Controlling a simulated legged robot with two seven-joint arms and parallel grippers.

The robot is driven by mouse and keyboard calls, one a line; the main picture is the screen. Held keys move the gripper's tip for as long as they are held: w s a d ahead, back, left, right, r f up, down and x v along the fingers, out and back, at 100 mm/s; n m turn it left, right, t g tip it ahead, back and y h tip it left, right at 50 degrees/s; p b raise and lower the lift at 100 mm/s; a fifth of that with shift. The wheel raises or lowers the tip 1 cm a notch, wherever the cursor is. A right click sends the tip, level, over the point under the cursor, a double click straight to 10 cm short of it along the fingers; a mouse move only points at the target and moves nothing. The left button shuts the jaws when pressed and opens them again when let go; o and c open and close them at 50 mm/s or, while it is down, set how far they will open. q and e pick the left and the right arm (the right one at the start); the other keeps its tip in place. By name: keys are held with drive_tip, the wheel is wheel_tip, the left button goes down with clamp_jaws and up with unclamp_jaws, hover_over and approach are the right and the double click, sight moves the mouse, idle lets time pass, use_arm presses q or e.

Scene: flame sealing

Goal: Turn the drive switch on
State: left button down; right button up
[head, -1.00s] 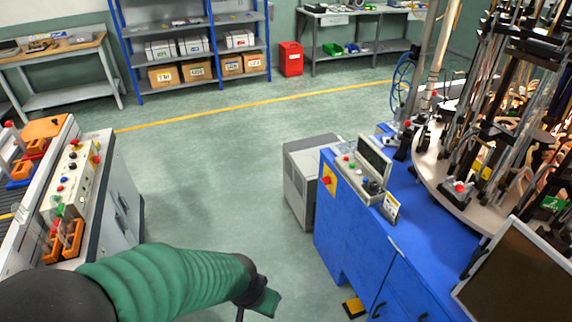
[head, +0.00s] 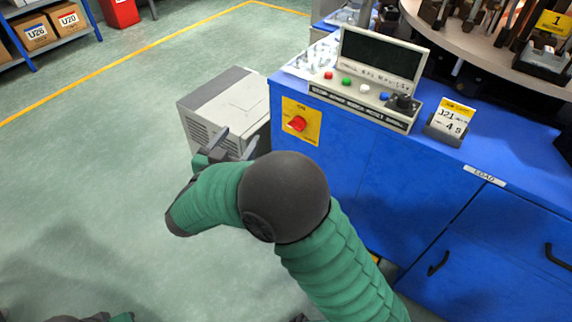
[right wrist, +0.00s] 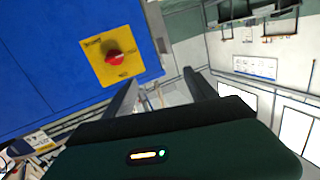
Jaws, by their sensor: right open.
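A red rotary switch (head: 298,123) sits on a yellow plate (head: 311,108) on the side of the blue cabinet. It also shows in the right wrist view (right wrist: 118,58), left of and beyond the fingers; its lettering is too small to read. My right gripper (head: 235,144) is in front of the grey box, to the left of the switch and apart from it. Its two fingers (right wrist: 162,92) are spread with nothing between them in the right wrist view. My left gripper is out of view.
The blue cabinet (head: 400,195) carries a control panel (head: 350,95) with coloured buttons and a dark screen, and a small yellow-topped sign (head: 450,117). A grey box (head: 232,100) stands on the floor beside it.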

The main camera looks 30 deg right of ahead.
sight(293, 128)
drive_tip(key=s+d+f+m+g+h+b, duration=0.1)
drive_tip(key=s+f+m+g+h+b, duration=0.25)
drive_tip(key=s+f, duration=0.25)
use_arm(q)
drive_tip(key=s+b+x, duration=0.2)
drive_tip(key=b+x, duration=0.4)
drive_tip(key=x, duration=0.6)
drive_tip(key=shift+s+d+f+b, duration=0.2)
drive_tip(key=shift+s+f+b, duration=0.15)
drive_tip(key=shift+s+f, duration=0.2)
use_arm(e)
drive_tip(key=shift+n+g, duration=0.35)
drive_tip(key=shift+n, duration=0.1)
drive_tip(key=x, duration=1.1)
drive_tip(key=r+x, duration=0.1)
drive_tip(key=x, duration=0.4)
drive_tip(key=shift+w+d, duration=0.3)
drive_tip(key=shift+w, duration=0.05)
drive_tip(key=c, duration=1.4)
